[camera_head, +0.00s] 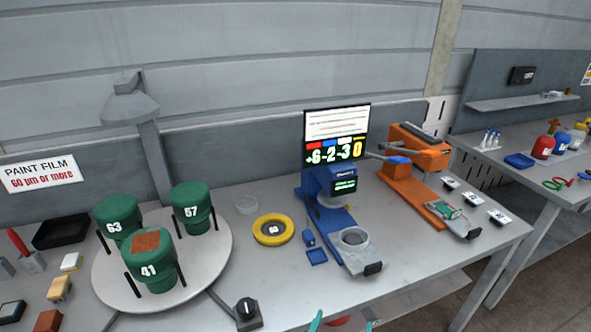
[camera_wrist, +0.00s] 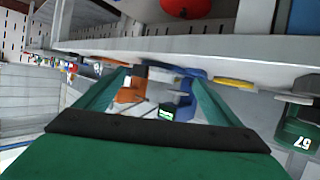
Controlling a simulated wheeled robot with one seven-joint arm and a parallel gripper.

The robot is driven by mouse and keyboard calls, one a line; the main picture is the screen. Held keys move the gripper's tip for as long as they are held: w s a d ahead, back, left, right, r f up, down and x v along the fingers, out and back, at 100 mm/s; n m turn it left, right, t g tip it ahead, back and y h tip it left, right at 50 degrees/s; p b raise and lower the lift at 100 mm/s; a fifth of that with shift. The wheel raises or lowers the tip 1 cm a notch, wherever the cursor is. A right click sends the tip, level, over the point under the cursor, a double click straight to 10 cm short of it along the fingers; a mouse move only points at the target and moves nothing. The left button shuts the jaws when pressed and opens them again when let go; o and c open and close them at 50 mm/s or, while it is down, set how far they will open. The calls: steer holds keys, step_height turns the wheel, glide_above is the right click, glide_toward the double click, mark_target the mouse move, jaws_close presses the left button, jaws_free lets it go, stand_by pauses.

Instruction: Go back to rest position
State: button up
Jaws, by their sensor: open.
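My gripper (camera_head: 342,322) shows only as two teal fingertips at the bottom edge of the head view, in front of the bench's front edge. In the wrist view my gripper (camera_wrist: 158,77) has its two green fingers spread apart, with nothing between them. The bench and its devices appear beyond the fingers, strongly tilted. My arm is otherwise out of the head view.
The grey bench (camera_head: 262,200) carries a round white turntable (camera_head: 213,250) with green cylinders 63 (camera_head: 117,220), 57 (camera_head: 190,205) and 41 (camera_head: 150,262), a yellow ring (camera_head: 258,232), a blue device (camera_head: 335,218) and an orange device (camera_head: 405,188). A red object (camera_wrist: 187,7) is near the bench edge.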

steer(key=s+a+f+n+y, duration=0.2)
steer(key=s+a+f, duration=0.25)
steer(key=s, duration=0.25)
steer(key=s+a+t+y, duration=0.1)
steer(key=s+a, duration=0.2)
steer(key=s, duration=0.8)
steer(key=s+a+n+t+y, duration=0.1)
steer(key=s+a, duration=0.3)
steer(key=s, duration=0.8)
steer(key=shift+s+y, duration=0.3)
steer(key=shift+y, duration=0.1)
